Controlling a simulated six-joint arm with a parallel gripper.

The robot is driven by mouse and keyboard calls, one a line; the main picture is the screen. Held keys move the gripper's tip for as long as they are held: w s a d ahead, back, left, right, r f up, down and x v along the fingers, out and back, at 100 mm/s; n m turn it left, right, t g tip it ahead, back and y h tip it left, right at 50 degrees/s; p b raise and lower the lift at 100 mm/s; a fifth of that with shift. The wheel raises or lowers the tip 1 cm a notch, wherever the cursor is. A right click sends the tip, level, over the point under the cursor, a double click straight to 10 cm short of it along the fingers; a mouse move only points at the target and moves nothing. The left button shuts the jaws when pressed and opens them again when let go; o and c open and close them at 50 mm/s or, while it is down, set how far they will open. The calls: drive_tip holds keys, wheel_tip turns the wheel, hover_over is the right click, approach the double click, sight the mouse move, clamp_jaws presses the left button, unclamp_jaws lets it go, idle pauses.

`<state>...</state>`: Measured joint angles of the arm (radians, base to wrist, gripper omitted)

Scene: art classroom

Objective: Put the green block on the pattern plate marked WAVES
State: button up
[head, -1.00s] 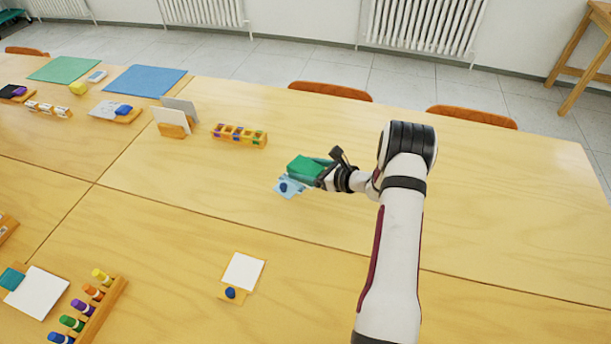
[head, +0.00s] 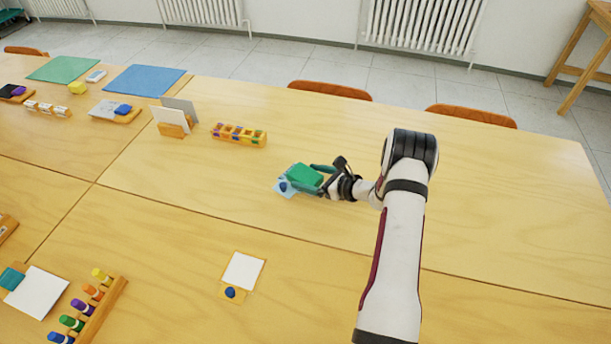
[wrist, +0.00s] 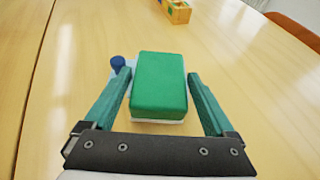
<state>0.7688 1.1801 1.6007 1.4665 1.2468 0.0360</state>
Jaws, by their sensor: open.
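The green block (head: 305,177) lies on or over a light blue plate (head: 292,192) with a dark blue knob near the table's middle. In the wrist view the block (wrist: 158,82) has a pale edge along its near side, and the knob (wrist: 117,63) shows at its upper left. The block covers most of the plate, and no WAVES marking can be read. My gripper (head: 312,177) is open, its teal fingers on either side of the block; in the wrist view gaps show between both fingers and the block.
A rack of coloured pieces (head: 238,134) stands behind to the left. A white card on an orange holder (head: 243,270) with a blue knob lies nearer. A wooden rack of coloured pegs (head: 98,312) is at the front left. The table to the right is clear.

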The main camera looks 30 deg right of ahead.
drive_tip(key=v, duration=1)
drive_tip(key=shift+s+d+r, duration=0.1)
drive_tip(key=shift+s+d, duration=0.1)
drive_tip(key=shift+s, duration=0.05)
drive_tip(key=s+a+r+n+g+y, duration=0.1)
drive_tip(key=s+a+r+n+g, duration=0.2)
drive_tip(key=a+r+n, duration=0.35)
drive_tip(key=s+a+r+n+g+y, duration=0.2)
drive_tip(key=a+r+n+g, duration=0.15)
drive_tip(key=a, duration=0.65)
drive_tip(key=s+a+r+n+g+y, duration=0.1)
drive_tip(key=s+a+r+n+g, duration=0.3)
drive_tip(key=a, duration=0.5)
drive_tip(key=s+a+r+n+g+h, duration=0.1)
drive_tip(key=s+n+h, duration=0.2)
drive_tip(key=s+n, duration=0.3)
drive_tip(key=s+a+r+n+g+h, duration=0.1)
drive_tip(key=s+n+h, duration=0.3)
drive_tip(key=s, duration=0.8)
drive_tip(key=shift+a+r+n, duration=0.3)
drive_tip(key=shift+r+n, duration=0.1)
drive_tip(key=shift+n, duration=0.6)
